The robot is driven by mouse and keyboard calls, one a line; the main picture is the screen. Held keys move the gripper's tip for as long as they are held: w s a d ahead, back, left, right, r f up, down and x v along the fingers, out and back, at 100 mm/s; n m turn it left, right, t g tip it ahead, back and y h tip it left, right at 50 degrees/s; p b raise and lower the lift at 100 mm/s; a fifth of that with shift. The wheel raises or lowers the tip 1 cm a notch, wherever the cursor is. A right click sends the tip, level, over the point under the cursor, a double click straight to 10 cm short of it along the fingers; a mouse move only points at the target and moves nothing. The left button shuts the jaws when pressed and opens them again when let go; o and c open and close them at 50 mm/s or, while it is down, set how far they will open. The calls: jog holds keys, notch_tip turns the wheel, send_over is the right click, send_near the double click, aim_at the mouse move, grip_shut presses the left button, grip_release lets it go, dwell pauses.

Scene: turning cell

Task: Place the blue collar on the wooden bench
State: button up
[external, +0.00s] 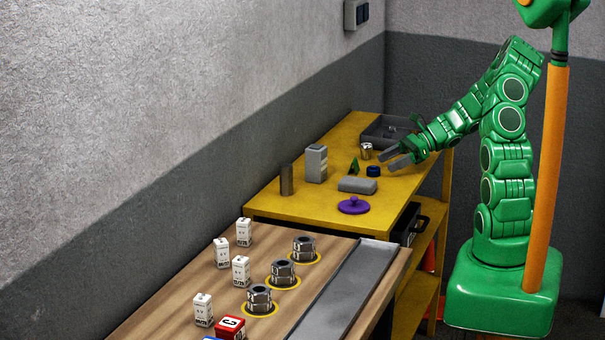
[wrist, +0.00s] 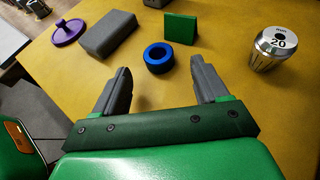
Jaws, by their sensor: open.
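The blue collar (wrist: 159,58) is a short ring with a dark hole, lying flat on the yellow table (wrist: 200,137). It also shows in the external view as a small blue ring (external: 373,171). My gripper (wrist: 160,82) is open and empty, its two grey fingers apart, with the collar just beyond the fingertips and roughly between them. In the external view my gripper (external: 392,160) is over the yellow table, close to the collar. The wooden bench (external: 180,287) stands in front of the yellow table in the external view.
On the yellow table are a grey block (wrist: 107,34), a green block (wrist: 181,28), a silver cylinder (wrist: 275,47), a purple lidded disc (external: 354,205) and a grey tray (external: 385,132). The bench holds white boxes (external: 241,270), metal nuts on yellow rings (external: 283,272) and a grey channel (external: 345,290).

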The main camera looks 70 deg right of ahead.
aim_at(367, 170)
jog(key=shift+x, duration=2.45)
jog(key=shift+a+r, duration=0.1)
jog(key=shift+r, duration=0.1)
jog(key=c, duration=1.3)
jog(key=shift+c, duration=0.2)
notch_tip(367, 170, up, 18)
